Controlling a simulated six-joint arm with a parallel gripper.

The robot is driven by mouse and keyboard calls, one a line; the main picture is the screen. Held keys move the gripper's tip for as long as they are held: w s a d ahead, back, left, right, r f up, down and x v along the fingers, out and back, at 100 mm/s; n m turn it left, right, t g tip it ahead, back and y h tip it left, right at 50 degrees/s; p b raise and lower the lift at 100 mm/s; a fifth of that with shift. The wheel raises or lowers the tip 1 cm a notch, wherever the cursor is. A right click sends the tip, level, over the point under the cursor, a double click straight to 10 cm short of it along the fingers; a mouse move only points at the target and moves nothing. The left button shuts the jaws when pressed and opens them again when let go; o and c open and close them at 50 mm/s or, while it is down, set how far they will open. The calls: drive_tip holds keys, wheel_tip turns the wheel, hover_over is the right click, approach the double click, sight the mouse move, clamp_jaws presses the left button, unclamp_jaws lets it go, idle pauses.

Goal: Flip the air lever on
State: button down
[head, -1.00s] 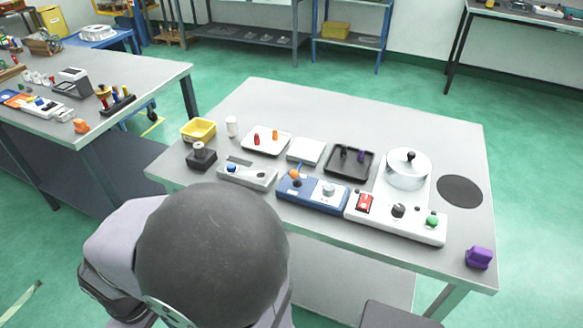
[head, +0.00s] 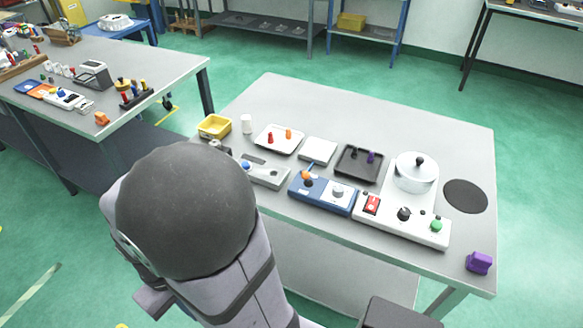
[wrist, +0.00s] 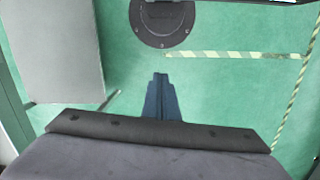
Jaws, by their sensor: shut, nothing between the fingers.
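A blue control box (head: 318,199) sits near the front middle of the table in the head view. It carries a small lever with an orange knob (head: 306,175) at its left end and a pale round dial (head: 338,190) at its right. No label is readable, so I cannot confirm that this is the air lever, and its on or off position is too small to tell. My gripper (wrist: 160,76) shows in the wrist view, shut and empty above the green floor, away from the control box. In the head view my arm hides the gripper.
A grey box with a blue knob (head: 245,166) is left of the blue box. A white panel (head: 387,219) with red, black and green controls is right. Behind are a black tray (head: 340,172), a pot (head: 416,180) and a yellow bin (head: 215,127). The table's back is clear.

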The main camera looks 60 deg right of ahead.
sight(307, 178)
drive_tip(key=d+r+n+g+h+p, duration=0.1)
drive_tip(key=d+r+n+h, duration=0.4)
drive_tip(key=d, duration=0.8)
drive_tip(key=d+r+n+g+h+p, duration=0.2)
drive_tip(key=d+r+n+h+p, duration=0.2)
drive_tip(key=d, duration=0.9)
wheel_tip(307, 178, up, 4)
drive_tip(key=n, duration=0.3)
drive_tip(key=shift+w+r+n+g+h, duration=0.2)
drive_tip(key=shift+w+n+g+h, duration=0.1)
drive_tip(key=shift+n+h, duration=0.1)
drive_tip(key=shift+s+f, duration=0.1)
drive_tip(key=shift+s, duration=0.05)
drive_tip(key=p+x, duration=0.1)
drive_tip(key=x, duration=0.8)
drive_tip(key=shift+s+d+f, duration=0.2)
drive_tip(key=shift+s+d, duration=0.05)
drive_tip(key=d+p, duration=0.1)
drive_tip(key=s+d, duration=0.1)
drive_tip(key=shift+s+d+r+p, duration=0.25)
drive_tip(key=shift+r+p, duration=0.1)
drive_tip(key=shift+s+d, duration=0.25)
drive_tip(key=shift+d, duration=0.2)
